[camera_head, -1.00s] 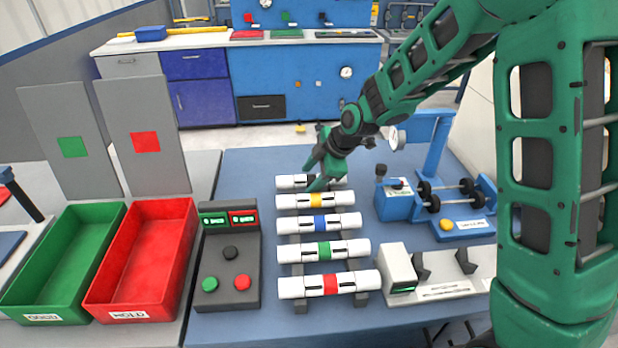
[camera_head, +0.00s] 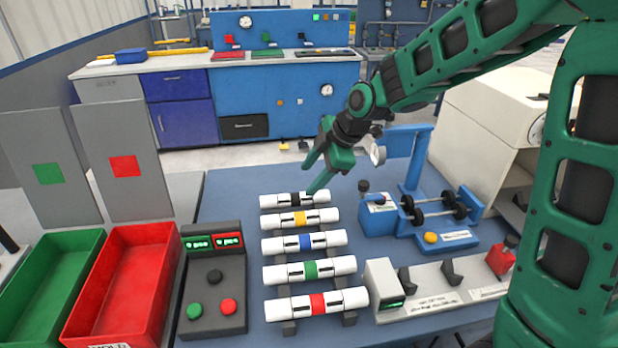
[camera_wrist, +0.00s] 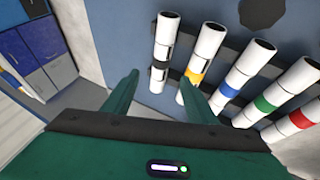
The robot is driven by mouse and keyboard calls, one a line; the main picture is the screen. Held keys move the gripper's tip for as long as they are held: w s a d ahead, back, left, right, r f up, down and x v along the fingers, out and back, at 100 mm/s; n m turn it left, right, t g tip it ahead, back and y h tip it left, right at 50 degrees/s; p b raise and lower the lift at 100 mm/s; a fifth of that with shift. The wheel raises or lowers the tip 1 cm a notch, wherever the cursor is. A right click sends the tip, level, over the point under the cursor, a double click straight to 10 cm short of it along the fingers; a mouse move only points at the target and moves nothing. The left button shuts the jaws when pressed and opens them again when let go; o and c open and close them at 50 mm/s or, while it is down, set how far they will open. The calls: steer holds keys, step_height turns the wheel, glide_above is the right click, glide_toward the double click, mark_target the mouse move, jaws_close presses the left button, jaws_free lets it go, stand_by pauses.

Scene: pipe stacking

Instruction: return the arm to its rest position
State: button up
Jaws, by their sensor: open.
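My gripper (camera_head: 313,174) is green and hangs at the far end of the pipe row, just above the black-banded pipe (camera_head: 275,202). Its two fingers stand apart in the wrist view (camera_wrist: 160,88), with nothing held between them. White pipes with yellow (camera_head: 300,218), blue (camera_head: 306,242), green (camera_head: 310,269) and red (camera_head: 318,303) bands lie side by side on dark supports. In the wrist view the black-banded pipe (camera_wrist: 163,45) and yellow-banded pipe (camera_wrist: 206,45) lie beyond the fingertips. I cannot tell the exact gap from the pipe.
A control box (camera_head: 213,290), a red bin (camera_head: 98,325) and a green bin (camera_head: 30,300) stand left of the pipes. A blue roller device (camera_head: 410,160) and a grey fixture (camera_head: 430,300) stand right. Blue tabletop (camera_head: 240,175) is clear behind the pipes.

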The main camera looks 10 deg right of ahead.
steer(key=s+d+m, duration=0.1)
steer(key=d, duration=0.2)
steer(key=s+d+r+m+h, duration=0.1)
steer(key=s+d+m, duration=0.1)
steer(key=d, duration=0.2)
steer(key=s+d+m+h, duration=0.1)
steer(key=s+d+m, duration=0.1)
steer(key=d, duration=0.2)
steer(key=shift+r, duration=0.2)
steer(key=s+d+m+g, duration=0.1)
steer(key=s+d+m, duration=0.5)
steer(key=s, duration=0.3)
steer(key=s+d+m+g+h, duration=0.1)
steer(key=s+d+m, duration=0.5)
steer(key=s, duration=0.4)
steer(key=s+d+m+g+h, duration=0.1)
steer(key=s+d+m+g, duration=0.1)
steer(key=s+d+m, duration=0.4)
steer(key=s+m, duration=0.2)
steer(key=s, duration=0.2)
steer(key=shift+s+d+r, duration=0.2)
steer(key=shift+r, duration=0.1)
